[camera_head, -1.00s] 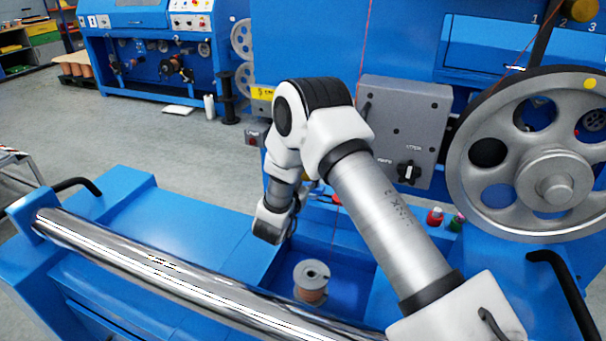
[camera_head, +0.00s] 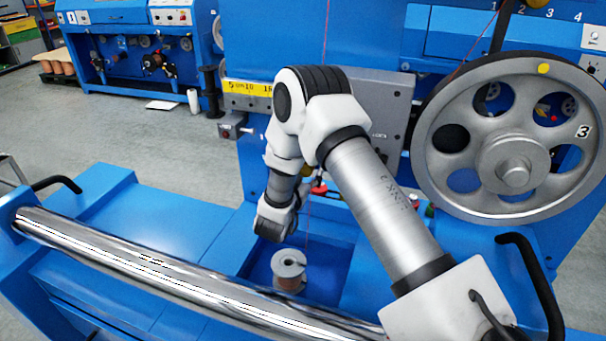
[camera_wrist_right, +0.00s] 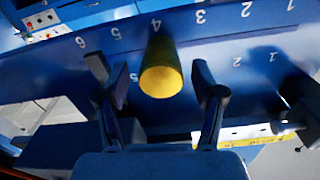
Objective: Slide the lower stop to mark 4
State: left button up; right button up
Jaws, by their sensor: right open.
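In the right wrist view, a yellow round-ended stop (camera_wrist_right: 161,77) points toward the camera from a blue panel with white numbers. The panel appears upside down, with two number rows. The stop lies just below the 4 (camera_wrist_right: 155,25) of the upper row in the picture and hides part of the other row. My right gripper (camera_wrist_right: 153,69) is open, with one finger on each side of the stop and visible gaps. In the head view my right arm (camera_head: 375,205) bends over the blue machine; its fingers and this stop cannot be made out there. My left gripper is not in view.
A large grey spoked wheel (camera_head: 513,145) stands at the right. A grey control box (camera_head: 385,100) is partly behind my arm. A chrome roller (camera_head: 150,265) crosses the front, near a spool (camera_head: 288,268). A yellow scale strip (camera_head: 247,88) is on the machine.

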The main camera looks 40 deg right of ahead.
jog(key=v, duration=1.1)
jog(key=shift+s+a, duration=0.2)
jog(key=shift+a, duration=0.1)
jog(key=shift+r, duration=0.1)
